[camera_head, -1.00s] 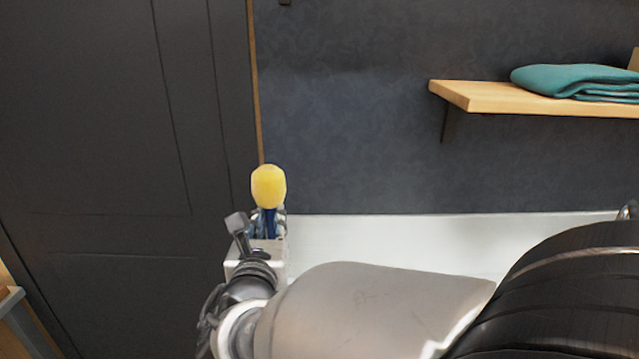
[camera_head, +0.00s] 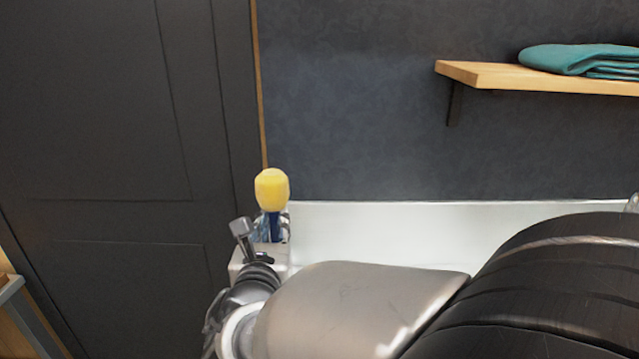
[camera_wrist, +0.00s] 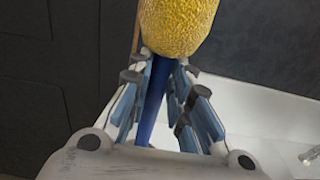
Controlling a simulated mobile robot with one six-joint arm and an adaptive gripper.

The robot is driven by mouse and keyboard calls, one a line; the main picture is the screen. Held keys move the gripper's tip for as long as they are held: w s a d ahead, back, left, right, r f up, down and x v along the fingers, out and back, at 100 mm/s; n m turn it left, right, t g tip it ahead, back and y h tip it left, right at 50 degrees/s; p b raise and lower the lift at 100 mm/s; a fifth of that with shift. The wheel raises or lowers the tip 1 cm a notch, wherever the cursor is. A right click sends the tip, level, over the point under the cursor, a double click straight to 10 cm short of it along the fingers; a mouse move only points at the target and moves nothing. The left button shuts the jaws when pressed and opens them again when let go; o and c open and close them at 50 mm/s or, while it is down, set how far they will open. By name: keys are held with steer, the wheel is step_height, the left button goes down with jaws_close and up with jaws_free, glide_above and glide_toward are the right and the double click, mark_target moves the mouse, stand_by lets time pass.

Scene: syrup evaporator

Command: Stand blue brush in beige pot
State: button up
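The blue brush has a yellow textured head (camera_head: 272,190) pointing up and a blue handle (camera_wrist: 153,100). My gripper (camera_head: 271,228) holds it upright, head above the fingertips, in front of the dark wall. In the wrist view my gripper's fingers (camera_wrist: 165,66) close in on both sides of the blue handle just below the yellow head. The lower end of the handle is hidden by the gripper body. No beige pot shows in either view.
A white surface with a raised back (camera_head: 400,235) runs along the wall behind my arm. A wooden shelf (camera_head: 480,75) with folded teal cloth (camera_head: 575,58) hangs at upper right. A dark panelled door or cabinet front (camera_head: 110,150) stands at left. A wooden edge shows at lower left.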

steer(key=o, duration=0.5)
steer(key=shift+s, duration=0.15)
steer(key=s, duration=1.1)
steer(key=shift+s+d+r, duration=0.3)
steer(key=shift+s+d, duration=0.05)
steer(key=shift+s, duration=0.05)
steer(key=shift+w, duration=0.1)
